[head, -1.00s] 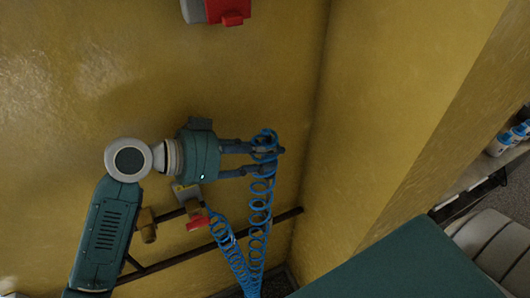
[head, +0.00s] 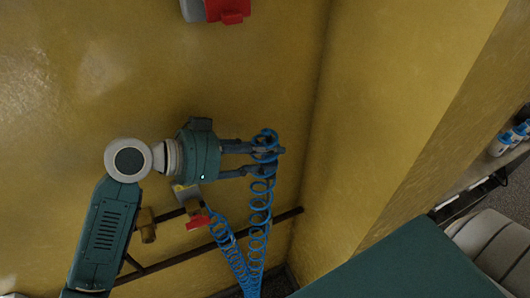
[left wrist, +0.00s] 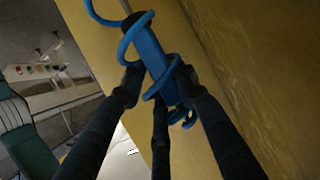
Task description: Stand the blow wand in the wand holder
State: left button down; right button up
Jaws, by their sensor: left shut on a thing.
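My left gripper (head: 266,158) reaches right from the left side of the head view, in front of the yellow wall near its corner. Its fingers are shut on the blow wand, whose blue body (left wrist: 154,58) shows between them in the left wrist view. A blue coiled hose (head: 258,215) loops around the fingers and wand and hangs down below them. In the head view the wand is mostly hidden by fingers and coils. I cannot make out the wand holder for certain. My right gripper is not in view.
A pipe (head: 175,259) runs low along the yellow wall (head: 90,90), with a red-handled valve (head: 197,221) where the hose joins. A red and grey box (head: 228,10) is on the wall above. At the right, a shelf holds white and blue bottles (head: 501,144).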

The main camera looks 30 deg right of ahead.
aim_at(265, 177)
pick_arm(q)
jog(key=shift+f+b, duration=3.35)
jog(key=shift+f, duration=1.05)
